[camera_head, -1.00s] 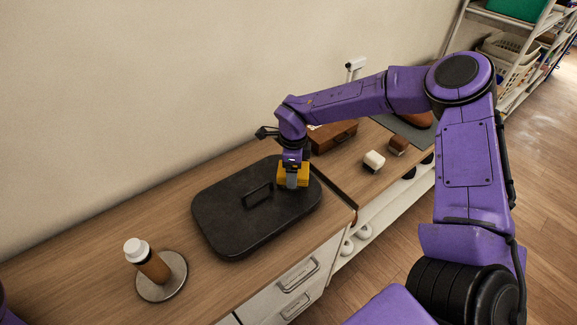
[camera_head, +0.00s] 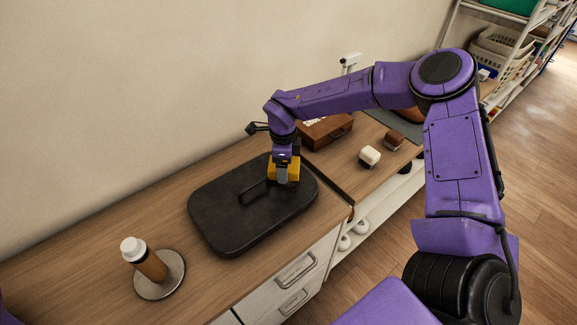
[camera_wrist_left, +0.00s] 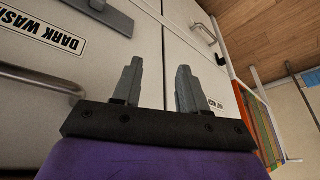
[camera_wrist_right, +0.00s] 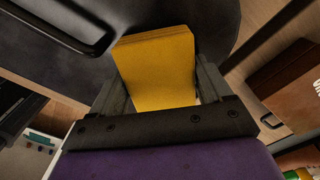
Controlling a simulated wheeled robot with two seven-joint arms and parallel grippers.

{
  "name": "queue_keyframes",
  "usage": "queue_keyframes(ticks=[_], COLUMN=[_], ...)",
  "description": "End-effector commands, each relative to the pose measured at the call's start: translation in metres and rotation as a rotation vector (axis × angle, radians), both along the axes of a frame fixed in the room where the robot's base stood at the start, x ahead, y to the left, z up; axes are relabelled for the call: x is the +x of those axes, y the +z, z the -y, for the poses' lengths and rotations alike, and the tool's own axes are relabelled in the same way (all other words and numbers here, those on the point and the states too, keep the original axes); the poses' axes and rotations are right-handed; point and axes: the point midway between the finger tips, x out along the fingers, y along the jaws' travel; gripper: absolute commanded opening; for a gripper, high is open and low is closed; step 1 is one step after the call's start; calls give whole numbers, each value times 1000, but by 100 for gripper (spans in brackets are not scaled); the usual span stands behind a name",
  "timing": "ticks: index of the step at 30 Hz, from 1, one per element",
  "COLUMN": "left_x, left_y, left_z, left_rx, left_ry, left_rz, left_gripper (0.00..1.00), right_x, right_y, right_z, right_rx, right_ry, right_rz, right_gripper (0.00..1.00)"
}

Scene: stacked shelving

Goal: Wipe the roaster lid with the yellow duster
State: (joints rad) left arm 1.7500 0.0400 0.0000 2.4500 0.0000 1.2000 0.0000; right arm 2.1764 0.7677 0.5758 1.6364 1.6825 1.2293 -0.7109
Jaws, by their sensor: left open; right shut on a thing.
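The black roaster lid (camera_head: 225,222) lies flat on the wooden counter, with a raised handle (camera_head: 252,190) in its middle. My right gripper (camera_head: 283,180) is shut on the yellow duster (camera_head: 292,168) over the far right part of the lid. The duster also fills the space between the fingers in the right wrist view (camera_wrist_right: 155,70). It looks to be on or just above the lid; I cannot tell if it touches. My left gripper (camera_wrist_left: 158,85) is open and empty, facing white drawer fronts in the left wrist view.
A brown bottle with a white cap (camera_head: 147,260) stands on a round metal plate (camera_head: 172,285) at the near left. A brown wooden case (camera_head: 325,131), a white block (camera_head: 369,156) and a brown block (camera_head: 393,139) are to the right.

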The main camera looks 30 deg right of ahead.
Motion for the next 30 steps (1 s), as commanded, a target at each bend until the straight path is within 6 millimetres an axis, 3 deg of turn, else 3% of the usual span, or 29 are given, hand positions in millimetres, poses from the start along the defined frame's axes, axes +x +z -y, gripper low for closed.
queue_keyframes(ticks=[22,30], left_x=[0,0], left_y=[20,13], left_z=[0,0], left_rx=[0,0], left_ry=[0,0], left_rz=[0,0], left_gripper=[42,42], right_x=[-26,-15], right_y=[-2,-4], right_z=[19,12], right_rx=[1,-1], right_ry=[1,0], right_rz=[-1,-1], right_gripper=[54,54])
